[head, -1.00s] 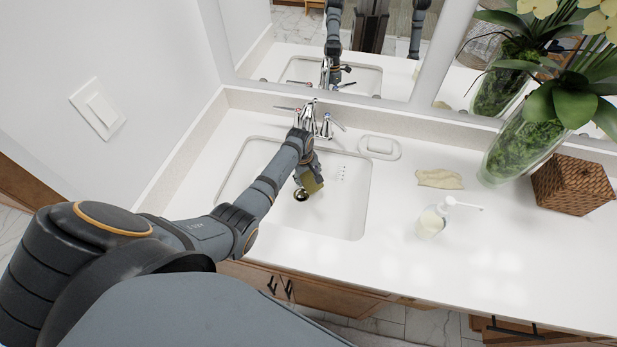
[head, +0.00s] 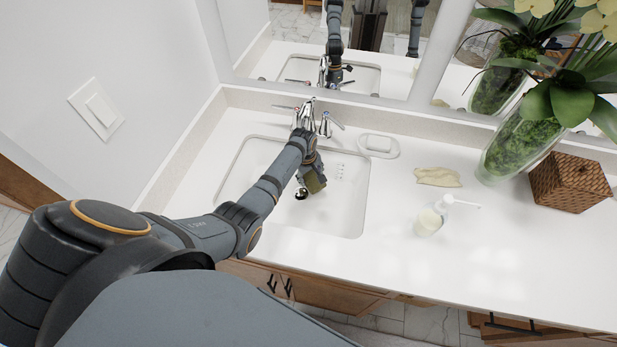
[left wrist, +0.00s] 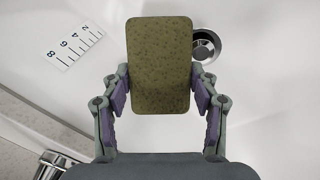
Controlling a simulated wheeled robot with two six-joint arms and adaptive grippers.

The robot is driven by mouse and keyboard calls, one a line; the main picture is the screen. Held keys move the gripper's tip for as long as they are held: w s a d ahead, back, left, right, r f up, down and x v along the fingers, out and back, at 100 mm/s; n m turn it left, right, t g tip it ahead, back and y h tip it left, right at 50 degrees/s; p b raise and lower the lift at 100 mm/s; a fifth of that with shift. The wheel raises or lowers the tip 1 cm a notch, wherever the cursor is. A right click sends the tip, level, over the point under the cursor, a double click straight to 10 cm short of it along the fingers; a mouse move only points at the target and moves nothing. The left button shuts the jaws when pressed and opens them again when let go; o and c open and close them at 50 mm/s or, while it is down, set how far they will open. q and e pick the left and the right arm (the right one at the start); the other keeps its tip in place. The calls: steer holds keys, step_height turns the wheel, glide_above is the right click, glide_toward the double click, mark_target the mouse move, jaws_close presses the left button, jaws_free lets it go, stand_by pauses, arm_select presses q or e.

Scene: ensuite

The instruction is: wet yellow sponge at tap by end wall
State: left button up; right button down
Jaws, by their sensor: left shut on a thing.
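The sponge (head: 315,181) is a dull olive-yellow block with darker speckles, held inside the sink basin (head: 335,218). It also shows in the left wrist view (left wrist: 160,65), gripped between purple pads. My left gripper (head: 308,166) is shut on it, in front of the tap and above the basin floor near the drain (head: 301,194). In the left wrist view the drain (left wrist: 205,45) is just right of the sponge. The chrome tap (head: 308,112) stands at the basin's back edge, partly hidden by my arm. I see no water stream. My right gripper is not in view.
A soap dish (head: 379,146), a crumpled cloth (head: 438,177), a soap bottle (head: 430,220), a glass plant vase (head: 520,150) and a woven box (head: 570,183) stand right of the basin. The end wall (head: 150,60) is left; a mirror (head: 285,40) is behind.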

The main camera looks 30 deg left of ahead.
mark_target(315, 189)
arm_select(q)
steer(key=s+d+p, duration=0.2)
steer(key=p, duration=0.1)
steer(key=s+d+p, duration=0.1)
steer(key=shift+s+d+r, duration=0.15)
steer(key=shift+s+r, duration=0.15)
steer(key=shift+s, duration=0.05)
steer(key=shift+s+d+f+p, duration=0.1)
steer(key=shift+s+d+p, duration=0.65)
steer(key=shift+p, duration=0.3)
steer(key=shift+s, duration=0.2)
steer(key=shift+f, duration=0.1)
